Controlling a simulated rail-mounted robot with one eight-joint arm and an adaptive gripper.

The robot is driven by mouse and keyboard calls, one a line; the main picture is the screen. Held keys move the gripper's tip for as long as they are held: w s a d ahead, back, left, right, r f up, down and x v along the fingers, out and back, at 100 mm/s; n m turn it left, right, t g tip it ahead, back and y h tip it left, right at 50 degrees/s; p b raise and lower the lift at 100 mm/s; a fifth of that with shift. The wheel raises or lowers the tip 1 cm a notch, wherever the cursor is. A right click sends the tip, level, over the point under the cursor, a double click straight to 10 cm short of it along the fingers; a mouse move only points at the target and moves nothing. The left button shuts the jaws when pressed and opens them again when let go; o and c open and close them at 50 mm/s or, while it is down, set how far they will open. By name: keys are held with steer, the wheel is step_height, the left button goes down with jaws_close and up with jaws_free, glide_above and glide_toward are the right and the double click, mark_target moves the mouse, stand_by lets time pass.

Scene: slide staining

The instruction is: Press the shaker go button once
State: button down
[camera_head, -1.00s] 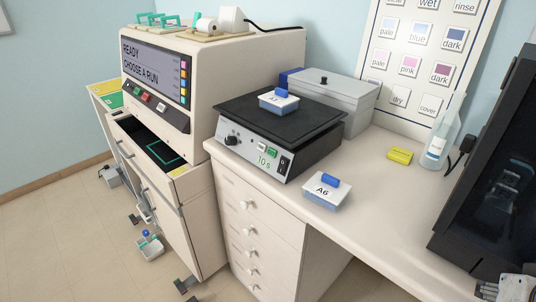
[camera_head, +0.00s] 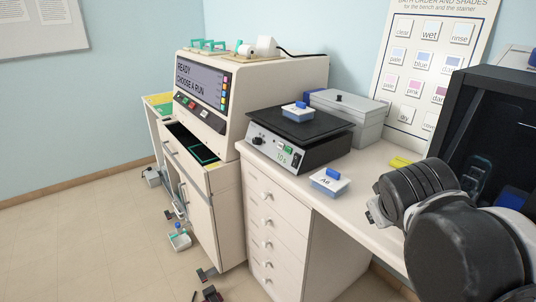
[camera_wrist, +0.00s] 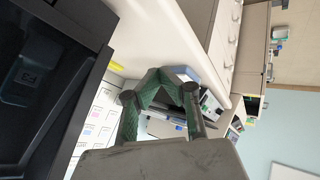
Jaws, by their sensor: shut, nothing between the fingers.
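The shaker (camera_head: 318,153) stands on the bench in the head view, with a flat black platform on a grey base. Its front panel has a black knob, a small green button (camera_head: 287,147), a green "10 s" marking and a dark switch. Which button is go cannot be read.
Slide box A6 (camera_head: 330,182) lies on the bench in front of the shaker. A grey lidded box (camera_head: 352,119) stands behind it. The stainer (camera_head: 240,90), reading READY CHOOSE A RUN, is at left with an open drawer. A dark cabinet (camera_head: 462,125) stands at right.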

steer(key=w+a+r+n+t+h, duration=0.1)
steer(key=w+a+n, duration=0.1)
steer(key=w, duration=0.4)
steer(key=w+a+r+n+t, duration=0.1)
steer(key=w+a+r+n, duration=0.15)
steer(key=w, duration=0.35)
steer(key=n+t+p, duration=0.1)
steer(key=n+t, duration=0.4)
steer(key=n, duration=0.2)
glide_toward(288, 150)
step_height(288, 150, up, 5)
steer(key=s+d, duration=0.1)
steer(key=d, duration=0.2)
steer(key=w+a+f+n+t, duration=0.1)
steer(key=a+n, duration=0.1)
steer(key=a, duration=0.3)
steer(key=w+a+f+n+y, duration=0.1)
steer(key=w+a+n, duration=0.1)
steer(key=a, duration=0.3)
steer(key=shift+f+n+t, duration=0.2)
steer(key=shift+n+t, duration=0.15)
steer(key=shift+t, duration=0.05)
steer(key=shift+d, duration=0.1)
